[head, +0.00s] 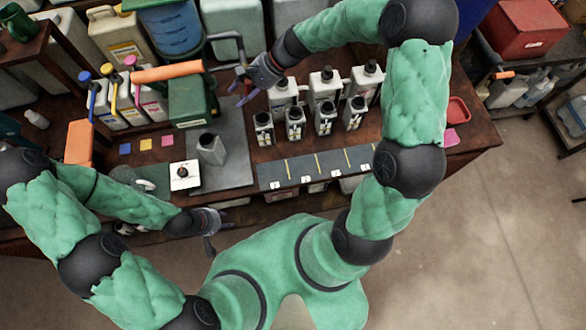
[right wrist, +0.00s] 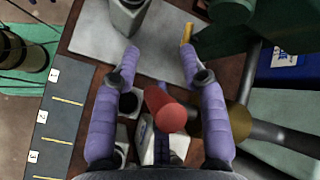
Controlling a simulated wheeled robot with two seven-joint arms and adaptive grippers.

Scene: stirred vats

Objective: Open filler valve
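The green filler (head: 192,100) stands at the back of the bench; part of its green body also shows in the right wrist view (right wrist: 225,38). The filler valve has a red handle (right wrist: 165,110) beside a brass-coloured body (right wrist: 236,122). A small bit of red shows at my right gripper (head: 239,92) in the head view. In the right wrist view my right gripper (right wrist: 158,55) is open, with the red handle between its spread fingers; contact cannot be told. A grey bottle (head: 211,149) stands below the filler. My left gripper (head: 217,231) is open and empty at the bench's front edge.
Several white bottles with black caps (head: 325,85) stand right of the filler. A numbered strip (head: 318,166) lies along the front. A white box with a dark knob (head: 185,176) stands left of the bottle.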

